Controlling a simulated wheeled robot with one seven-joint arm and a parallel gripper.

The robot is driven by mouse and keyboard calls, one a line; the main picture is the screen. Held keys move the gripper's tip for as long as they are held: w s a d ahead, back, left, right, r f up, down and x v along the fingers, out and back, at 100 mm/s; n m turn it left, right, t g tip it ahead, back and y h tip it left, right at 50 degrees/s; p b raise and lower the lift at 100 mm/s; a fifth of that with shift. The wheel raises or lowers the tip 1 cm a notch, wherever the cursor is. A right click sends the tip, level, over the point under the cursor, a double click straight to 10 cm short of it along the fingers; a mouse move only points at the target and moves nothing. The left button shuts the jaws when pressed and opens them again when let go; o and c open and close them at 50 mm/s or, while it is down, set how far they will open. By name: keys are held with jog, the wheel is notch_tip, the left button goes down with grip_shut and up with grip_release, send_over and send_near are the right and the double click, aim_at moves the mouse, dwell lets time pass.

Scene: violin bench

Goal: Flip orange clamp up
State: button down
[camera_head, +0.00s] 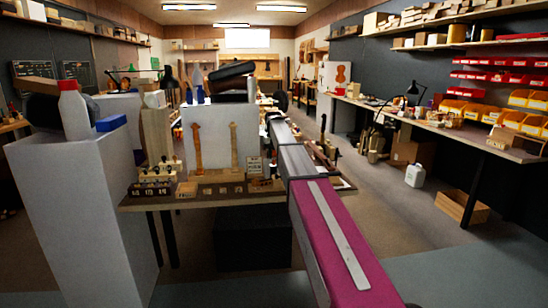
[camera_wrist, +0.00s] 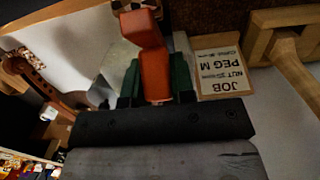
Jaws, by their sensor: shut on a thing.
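The orange clamp (camera_wrist: 155,68) shows in the wrist view, top centre, as an orange block with a tilted upper part. My gripper (camera_wrist: 157,82) has its two green fingers on either side of the clamp's lower body and is shut on it. The clamp's lower end is hidden behind the dark gripper bar. In the head view my own arm covers the place where the gripper is, and I cannot make out the clamp there.
A brown scroll-ended piece (camera_wrist: 45,90) is at left. In the head view the bench (camera_head: 225,200) is crowded, with a white panel (camera_head: 217,140) behind.

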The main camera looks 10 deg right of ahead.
jog(key=shift+w+g, duration=0.35)
jog(key=shift+g, duration=0.25)
jog(key=c, duration=1)
grip_release()
jog(key=shift+o, duration=0.2)
jog(key=shift+s, duration=0.1)
